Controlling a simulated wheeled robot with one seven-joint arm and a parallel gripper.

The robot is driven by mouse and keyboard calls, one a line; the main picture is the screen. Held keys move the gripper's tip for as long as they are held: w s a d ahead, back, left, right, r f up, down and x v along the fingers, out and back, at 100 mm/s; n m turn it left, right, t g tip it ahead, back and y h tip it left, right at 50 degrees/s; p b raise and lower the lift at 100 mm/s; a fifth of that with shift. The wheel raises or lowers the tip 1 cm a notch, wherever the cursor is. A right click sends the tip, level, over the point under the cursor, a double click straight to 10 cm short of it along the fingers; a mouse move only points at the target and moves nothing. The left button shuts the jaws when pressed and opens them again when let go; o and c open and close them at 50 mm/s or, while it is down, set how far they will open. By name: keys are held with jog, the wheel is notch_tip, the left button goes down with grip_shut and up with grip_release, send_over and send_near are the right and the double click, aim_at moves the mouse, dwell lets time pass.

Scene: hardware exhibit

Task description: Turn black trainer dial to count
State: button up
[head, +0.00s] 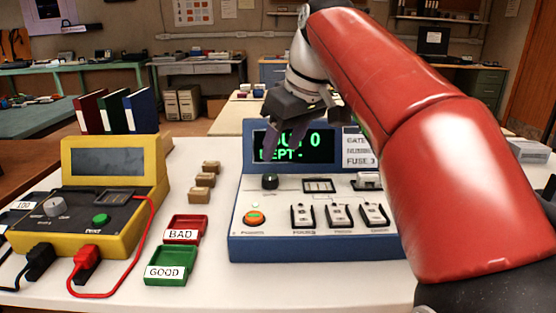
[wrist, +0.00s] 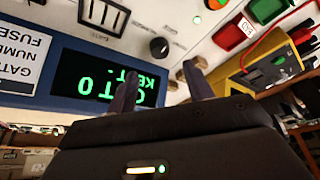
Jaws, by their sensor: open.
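The trainer (head: 238,215) is a blue-framed console with a white panel and a green-lit screen (head: 325,148), partly covered by my gripper. Its black dial (head: 270,181) sits at the panel's upper left, below the screen. The dial also shows in the wrist view (wrist: 159,47), just beyond my fingertips and roughly between them. My gripper (head: 284,147) is open and empty, pointing down in front of the screen, above the dial and apart from it. Both fingers show in the wrist view (wrist: 160,72). The dial's pointer setting is too small to read.
An orange button (head: 255,218) and several switches (head: 338,215) lie near the dial. A yellow meter (head: 110,157) with a red lead stands left. Red BAD (head: 186,229) and green GOOD (head: 171,266) trays and small brown blocks (head: 202,193) lie between.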

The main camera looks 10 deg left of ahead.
aim_at(270, 176)
jog(key=x, duration=0.7)
jog(key=shift+w+a+f, duration=0.15)
jog(key=shift+a+f, duration=0.05)
jog(key=shift+f, duration=0.1)
jog(key=c, duration=1)
